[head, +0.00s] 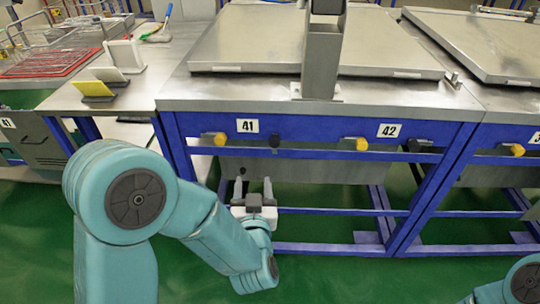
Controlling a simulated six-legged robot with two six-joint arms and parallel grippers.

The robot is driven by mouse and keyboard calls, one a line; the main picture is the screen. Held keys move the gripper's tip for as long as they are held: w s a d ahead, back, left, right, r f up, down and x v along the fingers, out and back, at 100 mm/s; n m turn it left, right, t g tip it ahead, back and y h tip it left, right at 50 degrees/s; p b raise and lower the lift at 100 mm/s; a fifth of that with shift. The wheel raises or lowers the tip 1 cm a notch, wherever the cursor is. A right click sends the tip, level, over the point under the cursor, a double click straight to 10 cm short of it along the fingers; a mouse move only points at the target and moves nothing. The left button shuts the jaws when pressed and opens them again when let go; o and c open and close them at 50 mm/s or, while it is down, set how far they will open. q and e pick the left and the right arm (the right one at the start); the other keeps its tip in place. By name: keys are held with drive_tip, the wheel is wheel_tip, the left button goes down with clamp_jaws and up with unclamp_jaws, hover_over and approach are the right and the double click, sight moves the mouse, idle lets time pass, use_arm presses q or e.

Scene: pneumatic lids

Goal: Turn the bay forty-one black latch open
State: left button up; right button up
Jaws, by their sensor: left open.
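The bay forty-one black latch (274,141) is a small dark knob on the blue front rail, just right of and below the 41 label (247,126). A yellow knob (220,139) is on the same rail to its left. My left gripper (253,186) is below the black latch in the picture, its two grey fingers pointing up and spread apart. It is empty and apart from the latch. My right arm shows only as a teal piece at the lower right corner; its gripper is not clearly seen.
Bay 42 (388,130) has its own yellow knob (361,144) and black knob (413,145) to the right. A metal lid (250,40) lies above bay 41, with a grey post (322,60) standing at the front edge.

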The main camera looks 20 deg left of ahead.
use_arm(q)
drive_tip(key=d+t+h+b, duration=0.1)
drive_tip(key=d+b, duration=0.1)
drive_tip(key=d, duration=0.2)
approach(274, 143)
drive_tip(key=shift+m+t, duration=0.3)
drive_tip(key=x, duration=0.9)
drive_tip(key=shift+w+f, duration=0.1)
drive_tip(key=shift+f, duration=0.05)
use_arm(e)
drive_tip(key=f, duration=0.3)
drive_tip(key=shift+a+f, duration=0.2)
drive_tip(key=shift+f, duration=0.2)
use_arm(q)
drive_tip(key=c, duration=1.1)
